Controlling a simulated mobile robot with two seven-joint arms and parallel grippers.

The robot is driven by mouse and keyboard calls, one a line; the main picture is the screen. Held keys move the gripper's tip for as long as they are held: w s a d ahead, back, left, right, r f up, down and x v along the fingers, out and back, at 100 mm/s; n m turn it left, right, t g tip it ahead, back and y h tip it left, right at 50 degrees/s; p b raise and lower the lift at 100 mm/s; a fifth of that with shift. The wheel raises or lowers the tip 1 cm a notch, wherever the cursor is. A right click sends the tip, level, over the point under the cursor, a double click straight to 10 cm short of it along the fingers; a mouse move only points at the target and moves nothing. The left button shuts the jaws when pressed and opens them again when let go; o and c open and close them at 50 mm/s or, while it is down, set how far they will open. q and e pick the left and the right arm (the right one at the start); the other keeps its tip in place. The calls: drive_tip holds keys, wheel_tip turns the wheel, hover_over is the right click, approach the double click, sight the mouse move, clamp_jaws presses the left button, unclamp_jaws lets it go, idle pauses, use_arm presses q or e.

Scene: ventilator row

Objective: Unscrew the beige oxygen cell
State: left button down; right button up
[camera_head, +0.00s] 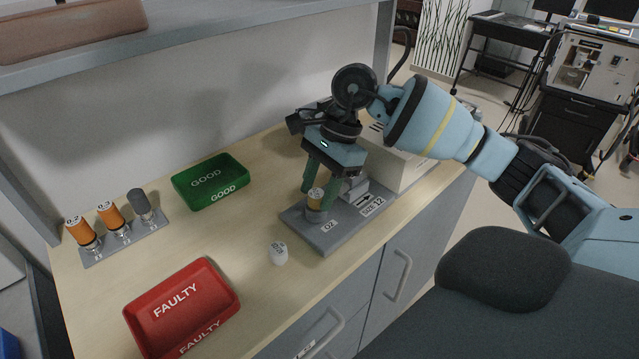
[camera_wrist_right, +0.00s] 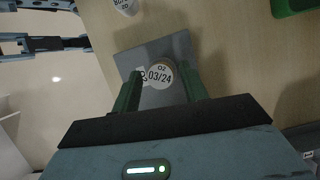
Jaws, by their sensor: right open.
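The beige oxygen cell (camera_head: 315,198) stands upright in the grey holder block marked O2 (camera_head: 325,240). In the right wrist view the cell's round top (camera_wrist_right: 159,75) reads O2 and 03/24. My right gripper (camera_head: 320,190) points down over it, with its green fingers open. In the right wrist view the gripper (camera_wrist_right: 162,88) has one finger on each side of the cell. I cannot tell whether either finger touches it. The cell's lower part and thread are hidden. My left gripper is not in view.
A green GOOD tray (camera_head: 210,199) and a red FAULTY tray (camera_head: 215,272) lie on the bench. A small white capped piece (camera_head: 279,253) stands in front of the block. A rack (camera_head: 125,243) at left holds two orange cells and a grey one. A pale box (camera_head: 405,165) stands behind.

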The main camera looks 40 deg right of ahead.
drive_tip(key=m, duration=0.2)
drive_tip(key=m+t+p, duration=0.1)
drive_tip(key=m, duration=0.1)
drive_tip(key=shift+s+r+t, duration=0.1)
drive_tip(key=shift+t, duration=0.2)
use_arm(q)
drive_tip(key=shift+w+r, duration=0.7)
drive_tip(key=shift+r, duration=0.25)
use_arm(e)
drive_tip(key=shift+m, duration=0.5)
drive_tip(key=m+t+p, duration=0.1)
drive_tip(key=m, duration=0.1)
drive_tip(key=m+h+p, duration=0.1)
drive_tip(key=m, duration=0.1)
drive_tip(key=shift+s+a+m+t+h, duration=0.1)
drive_tip(key=shift+a+m+t+h, duration=0.05)
drive_tip(key=shift+m+t+h, duration=0.2)
drive_tip(key=shift+m+t+h+p, duration=0.45)
drive_tip(key=shift+m+h+p, duration=0.15)
drive_tip(key=shift+m, duration=1.25)
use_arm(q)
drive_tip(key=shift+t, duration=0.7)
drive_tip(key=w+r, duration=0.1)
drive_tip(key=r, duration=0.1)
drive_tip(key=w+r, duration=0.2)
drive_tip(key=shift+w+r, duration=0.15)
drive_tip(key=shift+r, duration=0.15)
use_arm(e)
drive_tip(key=shift+m, duration=0.3)
